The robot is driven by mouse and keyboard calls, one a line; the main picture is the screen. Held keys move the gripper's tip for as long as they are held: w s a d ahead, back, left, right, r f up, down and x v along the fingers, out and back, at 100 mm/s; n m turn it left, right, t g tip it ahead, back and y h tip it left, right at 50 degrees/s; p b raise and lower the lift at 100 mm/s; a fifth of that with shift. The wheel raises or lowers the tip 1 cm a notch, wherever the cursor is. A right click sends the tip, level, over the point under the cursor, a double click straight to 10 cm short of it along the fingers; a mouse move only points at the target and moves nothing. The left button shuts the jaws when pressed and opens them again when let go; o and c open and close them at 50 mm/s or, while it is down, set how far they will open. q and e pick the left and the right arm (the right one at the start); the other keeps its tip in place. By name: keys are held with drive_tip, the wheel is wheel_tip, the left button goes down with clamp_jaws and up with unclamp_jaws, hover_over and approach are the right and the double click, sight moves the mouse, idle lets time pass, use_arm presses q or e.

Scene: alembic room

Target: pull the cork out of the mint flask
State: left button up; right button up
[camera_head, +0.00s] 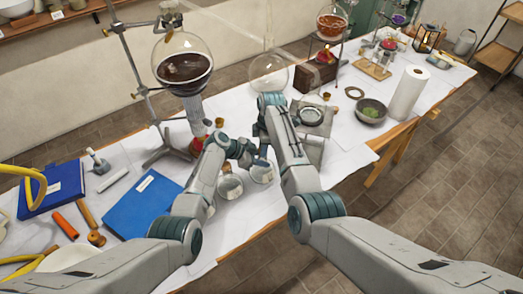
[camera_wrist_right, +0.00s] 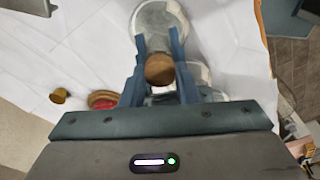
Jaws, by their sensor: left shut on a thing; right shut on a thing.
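In the right wrist view my right gripper (camera_wrist_right: 158,55) is shut on a brown cork (camera_wrist_right: 160,70), one finger on each side. A clear round flask (camera_wrist_right: 163,22) and more glass (camera_wrist_right: 197,78) lie beyond the fingers. I cannot tell whether the cork sits in a neck. In the head view two small round flasks, one at the left (camera_head: 230,186) and one at the right (camera_head: 262,172), stand below my wrists. My left gripper (camera_head: 243,152) is shut close above them, seemingly on a flask neck; the grip is hidden. No mint colour is clear.
A large flask of dark liquid (camera_head: 182,66) hangs on a stand behind my left arm. A loose cork (camera_head: 219,122) and a red item (camera_head: 195,146) are near. Blue books (camera_head: 140,203) lie left. A bowl (camera_head: 370,111) and paper roll (camera_head: 407,95) stand right.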

use_arm(q)
drive_tip(key=shift+s+a+f, duration=0.15)
drive_tip(key=shift+a+f, duration=0.05)
drive_tip(key=shift+f, duration=0.1)
use_arm(e)
clamp_jaws()
drive_tip(key=shift+r, duration=1.1)
use_arm(q)
drive_tip(key=shift+s+f, duration=0.2)
use_arm(e)
drive_tip(key=shift+r, duration=1.2)
use_arm(q)
drive_tip(key=o, duration=1)
drive_tip(key=shift+w+r, duration=0.1)
drive_tip(key=shift+w, duration=0.1)
drive_tip(key=shift+w+r, duration=0.1)
use_arm(e)
drive_tip(key=shift+w, duration=0.1)
